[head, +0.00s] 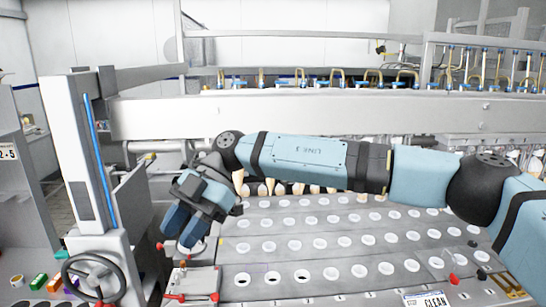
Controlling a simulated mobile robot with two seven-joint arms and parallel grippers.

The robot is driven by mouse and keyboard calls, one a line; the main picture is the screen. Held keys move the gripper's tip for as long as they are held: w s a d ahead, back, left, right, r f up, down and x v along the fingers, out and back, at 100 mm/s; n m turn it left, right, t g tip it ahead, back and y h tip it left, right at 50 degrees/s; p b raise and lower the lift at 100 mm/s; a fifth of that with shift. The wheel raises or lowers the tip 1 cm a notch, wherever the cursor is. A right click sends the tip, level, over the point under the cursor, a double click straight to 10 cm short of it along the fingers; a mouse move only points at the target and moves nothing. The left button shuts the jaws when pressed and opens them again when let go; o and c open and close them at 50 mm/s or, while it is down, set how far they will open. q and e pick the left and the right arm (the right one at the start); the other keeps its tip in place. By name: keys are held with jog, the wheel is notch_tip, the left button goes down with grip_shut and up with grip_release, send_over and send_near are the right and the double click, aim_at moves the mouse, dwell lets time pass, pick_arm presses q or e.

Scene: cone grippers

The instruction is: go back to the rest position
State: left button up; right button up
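My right arm reaches in from the right edge across the perforated panel, and its gripper (185,228) hangs at the left end, pointing down. Its two blue fingers sit side by side above the panel's left end. The frame does not show clearly whether they are apart or closed, and I see nothing held between them. My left gripper is not in view.
The grey panel (330,290) has rows of white-rimmed holes, with cone tips behind it under my arm. A handwheel (94,279) and red-knobbed clamp (192,284) stand at left. A white beam (300,115) with brass hooks crosses behind. A "CLEAN" label (426,300) lies at front.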

jog(key=s+a+f+g+y, duration=0.3)
jog(key=s+a+f+y, duration=0.15)
jog(key=y, duration=0.65)
jog(key=w+d+f+m+t+h, duration=0.2)
jog(key=d+f+m+t, duration=0.8)
jog(key=m+t, duration=0.35)
jog(key=w+d+f+m+t+h, duration=0.2)
jog(key=d+f+m+t, duration=0.7)
jog(key=f+m+t, duration=0.45)
jog(key=s+d+f+m+g+h, duration=0.1)
jog(key=s+d+f+g+h, duration=0.4)
jog(key=s+d+f+h, duration=0.5)
jog(key=s+d+f, duration=0.9)
jog(key=d+f, duration=0.1)
jog(key=d, duration=0.1)
jog(key=shift+s+f, duration=0.25)
jog(key=shift+s, duration=0.05)
